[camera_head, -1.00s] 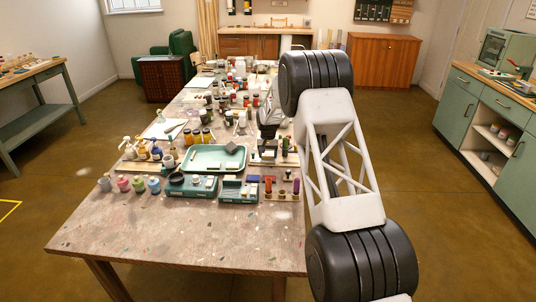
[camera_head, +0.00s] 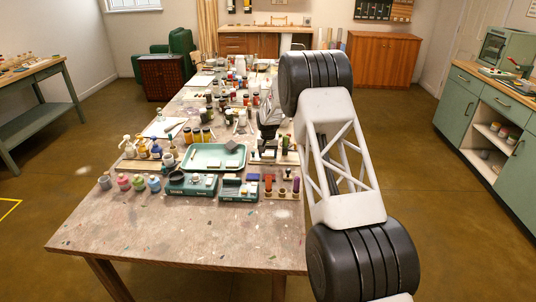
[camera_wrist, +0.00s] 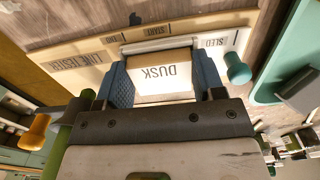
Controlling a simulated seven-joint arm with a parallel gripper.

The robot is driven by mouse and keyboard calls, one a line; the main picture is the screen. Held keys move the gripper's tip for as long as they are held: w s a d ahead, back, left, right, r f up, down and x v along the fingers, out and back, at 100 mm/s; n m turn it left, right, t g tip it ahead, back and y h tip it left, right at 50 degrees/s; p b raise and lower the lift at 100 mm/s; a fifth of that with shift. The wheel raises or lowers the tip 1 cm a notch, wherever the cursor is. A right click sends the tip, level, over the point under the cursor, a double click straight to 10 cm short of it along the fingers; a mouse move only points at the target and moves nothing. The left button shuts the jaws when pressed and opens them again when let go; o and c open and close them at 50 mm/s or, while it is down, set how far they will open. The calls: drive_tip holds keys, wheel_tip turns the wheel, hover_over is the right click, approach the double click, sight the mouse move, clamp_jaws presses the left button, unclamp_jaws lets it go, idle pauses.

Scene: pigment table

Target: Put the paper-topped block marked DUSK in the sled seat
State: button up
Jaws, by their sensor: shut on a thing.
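The DUSK block (camera_wrist: 160,78) has a pale paper top with dark lettering and shows in the wrist view between the blue pads of my gripper (camera_wrist: 163,80). My gripper is shut on it. Just beyond the block lies a pale strip (camera_wrist: 212,41) lettered SLED, on a cream board with other labels, one reading START. The block overlaps the strip in this view, so I cannot tell whether it touches or sits in the seat, which is hidden. In the head view my gripper (camera_head: 268,130) is small and dark over the right side of the table.
In the head view a green tray (camera_head: 205,168) and several paint jars crowd the table. The table's front (camera_head: 180,230) is clear.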

drive_tip(key=o, duration=1.2)
drive_tip(key=shift+r, duration=4)
